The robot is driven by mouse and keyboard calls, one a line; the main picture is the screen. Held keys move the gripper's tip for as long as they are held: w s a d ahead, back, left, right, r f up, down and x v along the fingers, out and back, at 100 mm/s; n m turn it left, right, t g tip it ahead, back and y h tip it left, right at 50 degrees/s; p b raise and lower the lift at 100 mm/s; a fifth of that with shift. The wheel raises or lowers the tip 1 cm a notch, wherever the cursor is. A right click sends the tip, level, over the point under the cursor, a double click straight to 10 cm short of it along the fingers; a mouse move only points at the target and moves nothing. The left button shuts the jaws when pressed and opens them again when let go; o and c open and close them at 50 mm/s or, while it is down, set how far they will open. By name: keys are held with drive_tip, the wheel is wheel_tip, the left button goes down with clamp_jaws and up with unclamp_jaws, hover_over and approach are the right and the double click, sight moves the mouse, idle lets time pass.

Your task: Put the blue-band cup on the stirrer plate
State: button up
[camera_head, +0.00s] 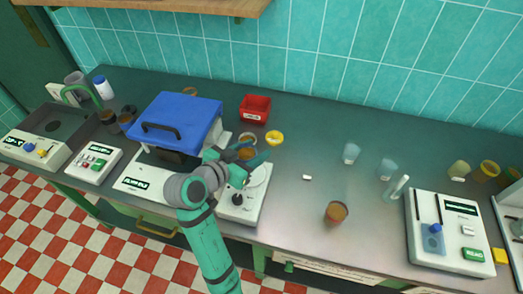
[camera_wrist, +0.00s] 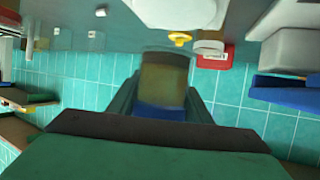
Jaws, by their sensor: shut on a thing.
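My gripper (camera_head: 240,158) is shut on the blue-band cup (camera_head: 247,153), a small cup with brownish contents. In the wrist view the cup (camera_wrist: 164,78) sits between the two fingers, with a blue band at its lower edge in the picture. The stirrer plate (camera_head: 238,208) is a white unit with a dark knob and a pale round top, just below the gripper in the head view. My arm hides part of it. The cup appears held above and behind the round top; the exact gap cannot be told.
A blue-lidded machine (camera_head: 180,118) stands close left of my gripper. A red bin (camera_head: 255,108), a white-rimmed cup (camera_head: 248,136) and a yellow ring-shaped item (camera_head: 274,138) are behind. Another brown-filled cup (camera_head: 337,212) stands to the right. The counter between has free room.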

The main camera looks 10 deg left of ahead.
drive_tip(key=shift+w+d+f, duration=0.15)
drive_tip(key=shift+w+f, duration=0.45)
drive_tip(key=shift+f, duration=0.1)
drive_tip(key=f, duration=0.3)
drive_tip(key=shift+a, duration=0.2)
drive_tip(key=shift+d+f, duration=0.2)
drive_tip(key=shift+d, duration=0.1)
drive_tip(key=shift+w+d, duration=0.1)
drive_tip(key=shift+d, duration=0.2)
drive_tip(key=shift+a+f, duration=0.1)
drive_tip(key=shift+a, duration=0.1)
drive_tip(key=o, duration=1.2)
drive_tip(key=shift+c, duration=0.2)
drive_tip(key=shift+w+a, duration=0.1)
